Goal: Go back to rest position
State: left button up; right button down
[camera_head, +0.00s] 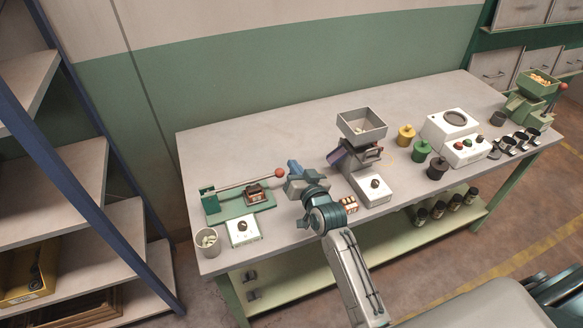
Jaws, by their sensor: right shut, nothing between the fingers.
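My right gripper (294,168) is over the left half of the grey worktable (270,125). Its arm reaches up from the bottom of the view. The fingers are shut with nothing seen between them. The gripper is beside the red-knobbed lever of the green lever device (213,210) and left of the hopper machine (362,123). I cannot tell how high it is above the table. My left gripper is not in view.
A cup of pale pieces (207,240) and a white dial box (243,230) stand at the front left. Yellow (406,135), green and black weights stand right of the hopper. A white machine (452,127) is farther right. A blue-framed shelf (75,180) stands left.

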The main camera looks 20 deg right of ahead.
jog(key=s+d+f+n+g+h+b, duration=0.1)
jog(key=s+d+f+g, duration=0.2)
jog(key=s, duration=0.9)
jog(key=s+f+n+g, duration=0.2)
jog(key=s+f+g, duration=0.3)
jog(key=s, duration=0.6)
jog(key=s+d+f+n+g+h+b, duration=0.15)
jog(key=s+g, duration=0.35)
jog(key=s, duration=0.7)
jog(key=s+d+f+g, duration=0.1)
jog(key=d+f, duration=0.1)
jog(key=f, duration=1.5)
jog(key=s+d+f+g, duration=0.1)
jog(key=d+f, duration=0.1)
jog(key=f, duration=1.5)
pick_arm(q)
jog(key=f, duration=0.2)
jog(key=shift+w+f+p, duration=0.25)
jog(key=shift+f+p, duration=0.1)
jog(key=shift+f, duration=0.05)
pick_arm(e)
jog(key=s+f+g, duration=0.1)
jog(key=s+f, duration=1.5)
jog(key=s, duration=0.1)
jog(key=shift+s+d+f+m, duration=0.2)
jog(key=shift+s+d+m, duration=0.05)
jog(key=shift+d+m, duration=0.2)
